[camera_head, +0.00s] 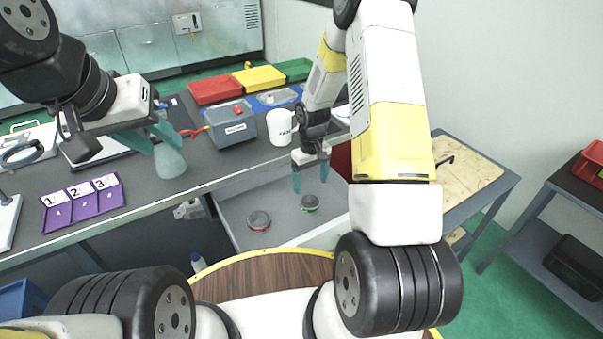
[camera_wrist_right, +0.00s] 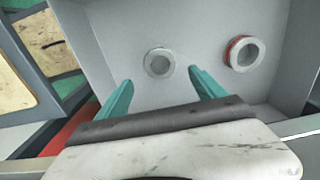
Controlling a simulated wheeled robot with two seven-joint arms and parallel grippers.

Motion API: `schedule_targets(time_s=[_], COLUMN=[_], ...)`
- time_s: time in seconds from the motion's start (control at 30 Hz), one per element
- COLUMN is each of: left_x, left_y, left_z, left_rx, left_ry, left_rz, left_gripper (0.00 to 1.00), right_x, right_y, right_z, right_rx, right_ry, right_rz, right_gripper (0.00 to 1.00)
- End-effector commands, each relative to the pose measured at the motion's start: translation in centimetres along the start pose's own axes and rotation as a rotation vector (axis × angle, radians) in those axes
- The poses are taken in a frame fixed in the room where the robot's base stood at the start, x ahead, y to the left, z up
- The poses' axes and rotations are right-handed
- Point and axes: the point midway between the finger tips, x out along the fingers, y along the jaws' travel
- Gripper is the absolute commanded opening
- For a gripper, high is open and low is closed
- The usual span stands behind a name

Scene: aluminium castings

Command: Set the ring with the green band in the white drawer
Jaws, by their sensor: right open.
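The ring with the green band (camera_head: 310,203) lies in the white drawer (camera_head: 284,233), towards its right side. My right gripper (camera_head: 311,184) is open and empty, pointing down over the drawer just above this ring. In the right wrist view a grey ring (camera_wrist_right: 159,63) lies on the drawer floor beyond and between the open fingers (camera_wrist_right: 160,88); its band colour does not show there. A second ring with a red band (camera_head: 259,221) lies to the left in the drawer; it also shows in the wrist view (camera_wrist_right: 241,54). My left gripper (camera_head: 165,148) looks open above the grey worktop.
A pale green conical vessel (camera_head: 170,163) stands by the left fingertips. A purple numbered tray (camera_head: 84,217), a grey box (camera_head: 232,129), a white mug (camera_head: 281,127) and red (camera_head: 215,91), yellow and green bins are on the worktop. The drawer walls surround the right gripper's area.

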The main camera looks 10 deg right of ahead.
Motion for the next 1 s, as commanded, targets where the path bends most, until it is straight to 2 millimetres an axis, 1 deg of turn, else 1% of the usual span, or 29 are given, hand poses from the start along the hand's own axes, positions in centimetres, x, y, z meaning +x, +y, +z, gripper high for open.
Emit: schedule_targets(time_s=[0.03,0.1,0.27,0.37,0.47,0.5,0.53,0.57,0.6,0.67,0.7,0.8,0.9,0.97,1.0], left_x=[0.0,0.0,0.0,0.0,0.0,0.0,0.0,0.0,0.0,0.0,0.0,0.0,0.0,0.0,0.0], left_y=[0.0,0.0,0.0,0.0,0.0,0.0,0.0,0.0,0.0,0.0,0.0,0.0,0.0,0.0,0.0], left_z=[0.0,0.0,0.0,0.0,0.0,0.0,0.0,0.0,0.0,0.0,0.0,0.0,0.0,0.0,0.0], left_rx=[0.000,0.000,0.000,0.000,0.000,0.000,0.000,0.000,0.000,0.000,0.000,0.000,0.000,0.000,0.000], left_ry=[0.000,0.000,0.000,0.000,0.000,0.000,0.000,0.000,0.000,0.000,0.000,0.000,0.000,0.000,0.000], left_rz=[0.000,0.000,0.000,0.000,0.000,0.000,0.000,0.000,0.000,0.000,0.000,0.000,0.000,0.000,0.000], left_gripper=[0.36,0.36,0.36,0.36,0.36,0.36,0.36,0.36,0.36,0.36,0.36,0.36,0.36,0.36,0.36], right_x=[-0.9,-1.8,-3.3,-5.5,-9.3,-11.2,-12.7,-14.1,-16.0,-18.6,-20.2,-24.0,-27.3,-29.1,-30.1], right_y=[0.0,0.0,0.0,0.0,-0.1,-0.2,-0.3,-0.5,-0.8,-1.2,-1.5,-2.5,-3.6,-4.3,-4.9], right_z=[-0.1,0.0,0.0,0.1,0.5,0.9,1.2,1.6,2.2,3.2,4.0,6.0,8.4,9.9,11.0], right_rx=[0.001,0.000,0.000,0.013,0.037,0.050,0.061,0.070,0.084,0.104,0.117,0.147,0.177,0.193,0.204], right_ry=[0.003,0.001,0.003,0.024,0.063,0.082,0.099,0.115,0.136,0.167,0.189,0.243,0.298,0.331,0.354], right_rz=[0.000,0.000,0.001,0.006,0.016,0.019,0.021,0.023,0.025,0.026,0.025,0.021,0.013,0.007,0.001], right_gripper=[0.79,0.79,0.79,0.79,0.79,0.79,0.79,0.79,0.79,0.79,0.79,0.79,0.79,0.79,0.79])
